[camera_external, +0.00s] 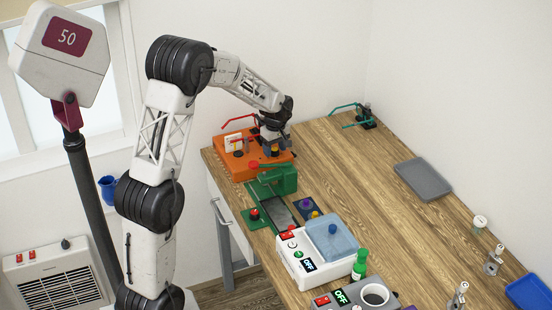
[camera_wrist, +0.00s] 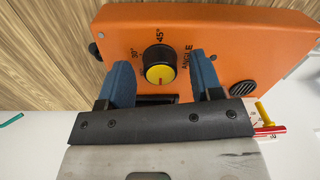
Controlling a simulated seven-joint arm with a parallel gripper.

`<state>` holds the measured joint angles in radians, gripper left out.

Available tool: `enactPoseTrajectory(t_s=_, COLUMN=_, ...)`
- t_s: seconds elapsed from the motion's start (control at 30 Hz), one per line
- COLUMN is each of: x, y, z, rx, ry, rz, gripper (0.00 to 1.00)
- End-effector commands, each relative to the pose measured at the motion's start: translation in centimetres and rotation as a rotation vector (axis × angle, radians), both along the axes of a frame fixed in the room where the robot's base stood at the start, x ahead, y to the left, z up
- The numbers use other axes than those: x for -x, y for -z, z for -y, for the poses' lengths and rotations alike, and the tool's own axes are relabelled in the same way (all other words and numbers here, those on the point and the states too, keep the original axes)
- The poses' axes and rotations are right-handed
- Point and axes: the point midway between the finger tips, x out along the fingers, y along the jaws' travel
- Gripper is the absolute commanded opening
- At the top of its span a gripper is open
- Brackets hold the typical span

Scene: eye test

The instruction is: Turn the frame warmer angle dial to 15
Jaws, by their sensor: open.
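The orange frame warmer (camera_external: 236,170) stands at the left end of the wooden table. The wrist view shows its orange top (camera_wrist: 230,30) with a yellow-capped dial (camera_wrist: 159,74) on a black base, beside the word ANGLE. Marks 30° and 45° are readable; a 15 mark is not clearly visible. A small red mark sits on the lower part of the cap. My gripper (camera_wrist: 160,62) is open, its blue fingers on either side of the dial with gaps to it. In the external view my gripper (camera_external: 272,139) is over the warmer's right part.
A green press-like device (camera_external: 285,180) stands just in front of the warmer. A white device with a blue lid (camera_external: 331,235) and a green bottle (camera_external: 360,264) are nearer. A grey tray (camera_external: 423,179) lies right; the table's middle is clear. A black vent (camera_wrist: 243,88) is right of the dial.

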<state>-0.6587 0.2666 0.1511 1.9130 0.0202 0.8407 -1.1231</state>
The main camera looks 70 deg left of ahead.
Motion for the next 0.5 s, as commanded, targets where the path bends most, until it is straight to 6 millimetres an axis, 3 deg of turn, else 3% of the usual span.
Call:
enactPoseTrajectory(t_s=0.2, x=0.00, y=0.00, z=0.00, rx=0.000, ry=0.000, rz=0.000, gripper=0.56)
enactPoseTrajectory(t_s=0.5, x=0.00, y=0.00, z=0.00, rx=0.000, ry=0.000, rz=0.000, gripper=0.10)
